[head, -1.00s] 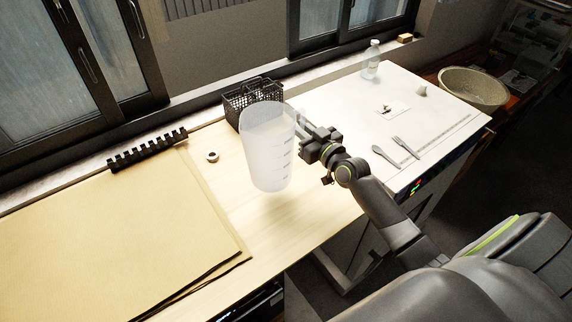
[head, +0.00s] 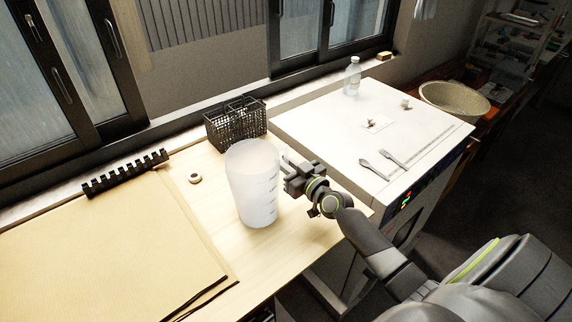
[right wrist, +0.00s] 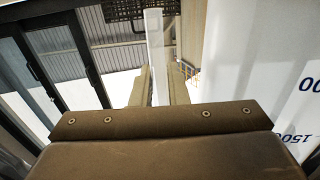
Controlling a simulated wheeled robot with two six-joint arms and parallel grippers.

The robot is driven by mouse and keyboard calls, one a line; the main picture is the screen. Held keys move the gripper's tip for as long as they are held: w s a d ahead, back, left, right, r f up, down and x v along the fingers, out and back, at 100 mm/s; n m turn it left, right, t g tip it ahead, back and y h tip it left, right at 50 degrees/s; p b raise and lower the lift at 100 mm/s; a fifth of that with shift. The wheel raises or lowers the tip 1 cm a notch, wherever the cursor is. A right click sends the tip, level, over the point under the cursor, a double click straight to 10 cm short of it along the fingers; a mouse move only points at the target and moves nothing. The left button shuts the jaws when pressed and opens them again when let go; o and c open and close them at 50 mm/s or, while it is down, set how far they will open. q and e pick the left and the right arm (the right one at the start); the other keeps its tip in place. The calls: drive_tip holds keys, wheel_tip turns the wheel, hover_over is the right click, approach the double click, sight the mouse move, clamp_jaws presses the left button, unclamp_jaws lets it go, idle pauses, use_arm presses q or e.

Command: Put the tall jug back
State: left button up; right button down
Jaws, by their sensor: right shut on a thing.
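The tall jug (head: 254,185) is a translucent white measuring jug with graduation marks. It is upright over the wooden bench, in front of the black mesh basket. I cannot tell whether its base touches the bench. My right gripper (head: 287,166) is at the jug's right side, shut on its handle. In the right wrist view the pale handle (right wrist: 155,50) runs between the fingers (right wrist: 157,88), and the jug wall (right wrist: 265,65) with printed numbers fills the right side. My left gripper is not in view.
A black mesh basket (head: 236,123) stands behind the jug. A tape roll (head: 195,178) and large tan sheets (head: 110,250) lie to the left. The white oven top (head: 330,135) at right holds a bottle (head: 352,76), cutlery (head: 385,163) and small items. Bare bench surrounds the jug.

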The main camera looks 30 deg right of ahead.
drive_tip(key=c, duration=1.4)
unclamp_jaws()
drive_tip(key=shift+f, duration=0.1)
drive_tip(key=shift+r, duration=0.2)
drive_tip(key=s+d, duration=0.1)
drive_tip(key=s, duration=1.1)
drive_tip(key=shift+d+b, duration=0.3)
drive_tip(key=shift+d, duration=0.05)
